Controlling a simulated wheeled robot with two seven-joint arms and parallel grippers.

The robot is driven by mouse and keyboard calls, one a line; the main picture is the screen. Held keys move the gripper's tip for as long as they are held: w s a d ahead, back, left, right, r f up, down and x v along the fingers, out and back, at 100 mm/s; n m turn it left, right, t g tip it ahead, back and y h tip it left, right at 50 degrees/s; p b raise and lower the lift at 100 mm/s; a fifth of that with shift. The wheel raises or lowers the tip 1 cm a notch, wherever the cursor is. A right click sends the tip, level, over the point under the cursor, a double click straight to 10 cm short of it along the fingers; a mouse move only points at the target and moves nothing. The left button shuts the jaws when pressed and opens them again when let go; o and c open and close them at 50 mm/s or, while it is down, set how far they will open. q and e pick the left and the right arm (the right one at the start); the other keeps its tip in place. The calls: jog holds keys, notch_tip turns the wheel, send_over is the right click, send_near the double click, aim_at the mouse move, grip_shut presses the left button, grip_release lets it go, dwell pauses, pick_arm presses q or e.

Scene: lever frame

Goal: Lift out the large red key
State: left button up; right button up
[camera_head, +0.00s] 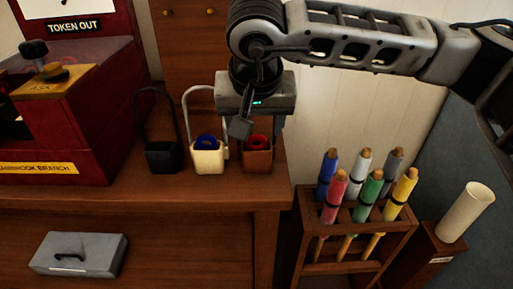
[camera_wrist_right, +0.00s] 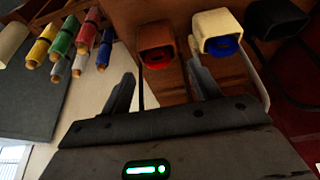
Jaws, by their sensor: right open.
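A red ring-shaped piece (camera_head: 257,141), perhaps the top of the large red key, shows in the mouth of a brown pouch-like holder (camera_head: 257,160) on the wooden shelf. In the right wrist view the red piece (camera_wrist_right: 156,61) sits in the brown holder (camera_wrist_right: 155,35), beyond and between my fingertips. My right gripper (camera_head: 257,126) is open, pointing down over the brown holder; one finger shows clearly in the head view. In the right wrist view my gripper (camera_wrist_right: 161,86) has its fingers apart, with nothing between them. The rest of the red piece is hidden. My left gripper is out of view.
A cream holder (camera_head: 208,161) with a blue piece (camera_head: 207,140) stands close left of the brown one; a black holder (camera_head: 162,159) is farther left. A rack (camera_head: 353,237) of coloured rods stands at right. A red cabinet (camera_head: 110,125) stands left. A grey box (camera_head: 79,254) lies below.

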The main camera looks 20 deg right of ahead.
aim_at(257, 136)
jog(key=x, duration=0.4)
jog(key=shift+w+d, duration=0.15)
jog(key=shift+d, duration=0.05)
jog(key=shift+r, duration=0.1)
jog(key=c, duration=1.1)
jog(key=shift+r, duration=0.15)
